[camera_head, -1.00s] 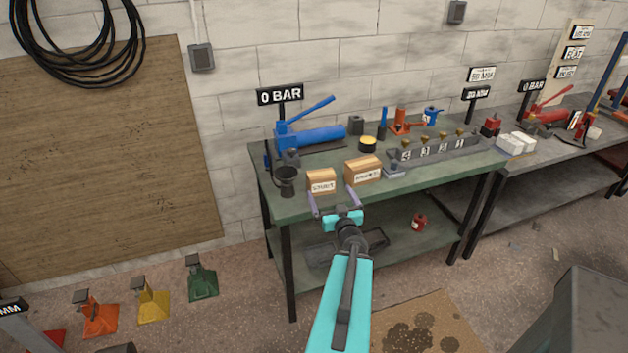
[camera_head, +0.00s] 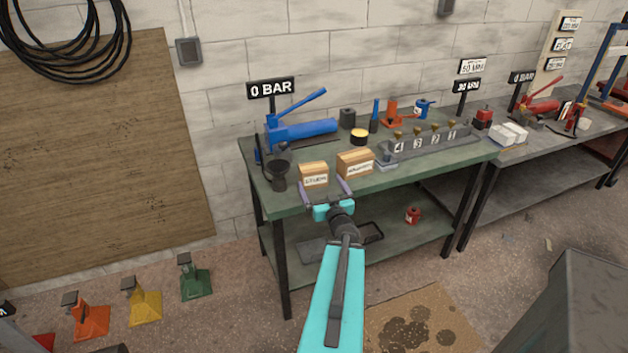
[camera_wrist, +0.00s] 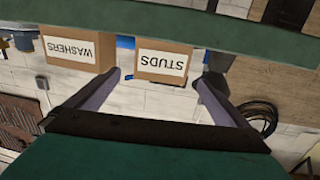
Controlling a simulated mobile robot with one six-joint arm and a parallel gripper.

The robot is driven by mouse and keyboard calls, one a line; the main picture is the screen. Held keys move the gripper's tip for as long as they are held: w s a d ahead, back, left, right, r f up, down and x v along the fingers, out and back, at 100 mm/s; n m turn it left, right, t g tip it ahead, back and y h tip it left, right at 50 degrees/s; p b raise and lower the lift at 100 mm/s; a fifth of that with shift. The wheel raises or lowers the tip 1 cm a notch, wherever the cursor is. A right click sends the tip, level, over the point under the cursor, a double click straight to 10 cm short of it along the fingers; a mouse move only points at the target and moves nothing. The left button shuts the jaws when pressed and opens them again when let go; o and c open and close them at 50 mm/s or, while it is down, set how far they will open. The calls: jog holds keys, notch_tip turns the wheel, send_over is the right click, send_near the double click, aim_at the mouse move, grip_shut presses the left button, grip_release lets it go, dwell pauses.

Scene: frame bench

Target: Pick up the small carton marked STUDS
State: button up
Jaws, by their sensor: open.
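The small carton marked STUDS (camera_wrist: 162,62) is a brown box with a white label. It shows upside down in the wrist view, framed between my two fingers. In the head view it is the left, smaller carton (camera_head: 314,174), upright near the front edge of the green bench (camera_head: 400,181); its label is blurred there. My gripper (camera_head: 325,188) is open and empty at the bench's front edge, in front of the carton. The fingertips also show in the wrist view (camera_wrist: 157,77). I cannot tell how far the tips are from the carton.
The larger WASHERS carton (camera_head: 355,163) stands close to the right, with a gap between. A dark cup (camera_head: 278,176) stands just left of the STUDS carton. A blue pump (camera_head: 302,131) lies behind. A grey numbered rack (camera_head: 430,142) is farther right.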

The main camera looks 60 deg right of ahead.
aim_at(317, 175)
jog(key=shift+b+x, duration=0.95)
jog(key=shift+b, duration=2.3)
jog(key=shift+x, duration=2.25)
jog(key=shift+w+d, duration=0.45)
jog(key=shift+x, duration=2.6)
jog(key=shift+w, duration=0.15)
jog(key=c, duration=1.8)
jog(key=shift+r, duration=0.1)
notch_tip(317, 175, up, 10)
jog(key=p, duration=0.3)
